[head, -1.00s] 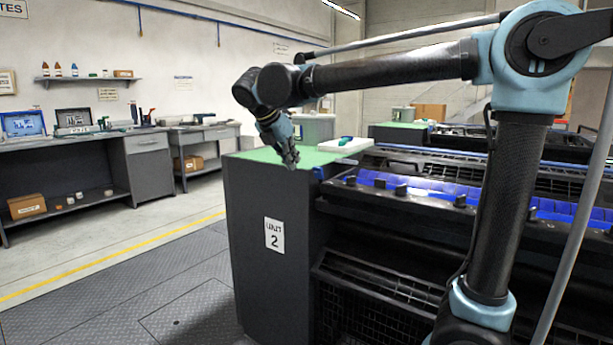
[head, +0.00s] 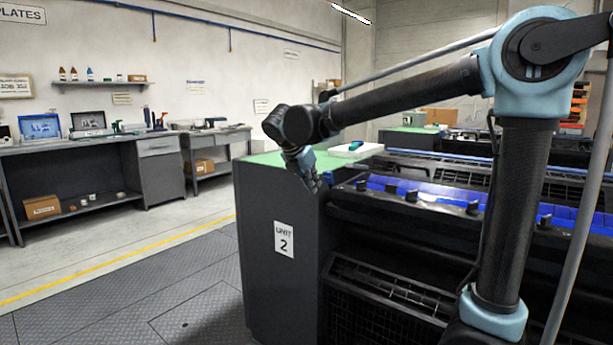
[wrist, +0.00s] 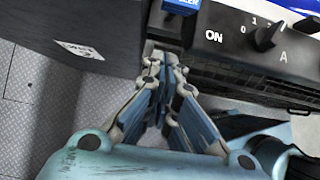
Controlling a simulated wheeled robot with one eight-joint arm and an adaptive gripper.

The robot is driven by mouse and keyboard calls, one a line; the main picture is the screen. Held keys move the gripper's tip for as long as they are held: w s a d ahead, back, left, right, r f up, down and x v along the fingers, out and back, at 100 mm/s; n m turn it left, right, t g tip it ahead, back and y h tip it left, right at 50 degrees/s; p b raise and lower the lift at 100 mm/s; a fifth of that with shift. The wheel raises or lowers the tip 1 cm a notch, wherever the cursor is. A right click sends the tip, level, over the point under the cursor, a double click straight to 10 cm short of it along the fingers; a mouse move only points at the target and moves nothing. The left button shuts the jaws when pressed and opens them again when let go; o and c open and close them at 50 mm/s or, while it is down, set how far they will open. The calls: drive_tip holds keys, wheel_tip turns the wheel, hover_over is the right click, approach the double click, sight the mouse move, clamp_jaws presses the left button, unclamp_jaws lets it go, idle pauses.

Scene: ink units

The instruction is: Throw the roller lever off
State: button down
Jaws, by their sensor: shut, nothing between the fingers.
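The roller lever (wrist: 182,5) is a blue block with white lettering, cut off by the top edge of the wrist view. The word ON is printed on the black panel just below and right of it. In the head view the lever shows as a small blue patch (head: 329,178) at the near left corner of unit 2. My gripper (head: 316,187) points down just left of it. In the wrist view my gripper (wrist: 157,62) has its fingers together and empty, below the lever and apart from it in the picture. I cannot tell the exact gap in depth.
A black knob (wrist: 268,36) marked A sits right of the lever. More black knobs (head: 411,195) line the front rail. The dark cabinet of unit 2 (head: 283,270) has a green top with a white tray (head: 356,150). The floor to the left is clear.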

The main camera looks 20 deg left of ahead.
drive_tip(key=shift+w+d+r, duration=0.15)
drive_tip(key=shift+w+d, duration=0.1)
drive_tip(key=shift+w, duration=0.4)
drive_tip(key=shift+w+d+r, duration=0.2)
drive_tip(key=shift+w+d, duration=0.1)
drive_tip(key=shift+w, duration=0.3)
drive_tip(key=shift+w+d+r, duration=0.15)
drive_tip(key=shift+w+d, duration=0.1)
drive_tip(key=shift+w, duration=0.4)
